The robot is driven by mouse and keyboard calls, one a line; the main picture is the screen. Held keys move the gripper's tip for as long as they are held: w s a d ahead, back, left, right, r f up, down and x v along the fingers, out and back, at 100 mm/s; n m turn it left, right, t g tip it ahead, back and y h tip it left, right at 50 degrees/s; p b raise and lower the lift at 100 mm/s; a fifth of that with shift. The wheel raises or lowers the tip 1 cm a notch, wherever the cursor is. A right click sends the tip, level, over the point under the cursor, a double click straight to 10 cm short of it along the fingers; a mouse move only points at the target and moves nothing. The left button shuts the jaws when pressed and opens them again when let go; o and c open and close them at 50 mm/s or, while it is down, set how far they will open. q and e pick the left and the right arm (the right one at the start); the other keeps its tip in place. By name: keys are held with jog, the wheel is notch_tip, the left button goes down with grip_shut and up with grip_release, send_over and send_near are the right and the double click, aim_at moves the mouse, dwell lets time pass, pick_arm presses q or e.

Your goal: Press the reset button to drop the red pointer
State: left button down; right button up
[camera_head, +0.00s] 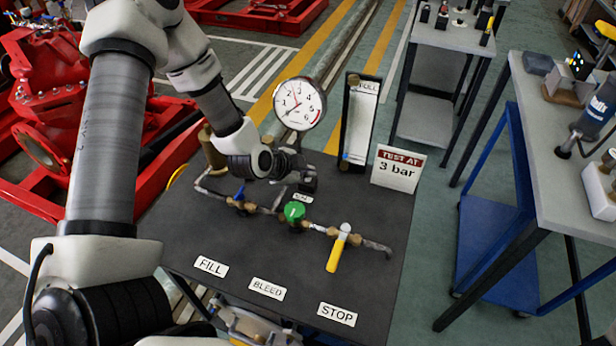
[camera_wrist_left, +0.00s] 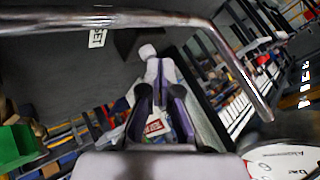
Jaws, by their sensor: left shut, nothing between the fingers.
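The round pressure gauge (camera_head: 299,103) stands at the back of the dark bench with a red pointer on its white dial. Its dial edge also shows at the lower right of the left wrist view (camera_wrist_left: 285,160). My left gripper (camera_head: 308,185) is shut and empty, low over the bench behind the green valve (camera_head: 294,211). In the left wrist view its fingers (camera_wrist_left: 160,85) point toward a small pale knob (camera_wrist_left: 147,50), perhaps the reset button. I cannot tell whether they touch. A label reading "SET" (camera_wrist_left: 97,38) is partly cut off there. My right gripper is not in view.
A pipe with a blue-handled valve (camera_head: 239,195) and a yellow lever (camera_head: 337,250) crosses the bench (camera_head: 220,236). A "3 bar" sign (camera_head: 398,169) and a framed sight tube (camera_head: 357,120) stand at the back right. The bench front, with FILL, BLEED and STOP labels, is clear.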

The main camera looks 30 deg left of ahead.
aim_at(306, 180)
pick_arm(q)
jog(key=shift+f, duration=0.3)
dwell(0.5)
jog(key=shift+r+p, duration=0.95)
notch_tip(306, 180, up, 5)
jog(key=p, duration=0.5)
dwell(0.4)
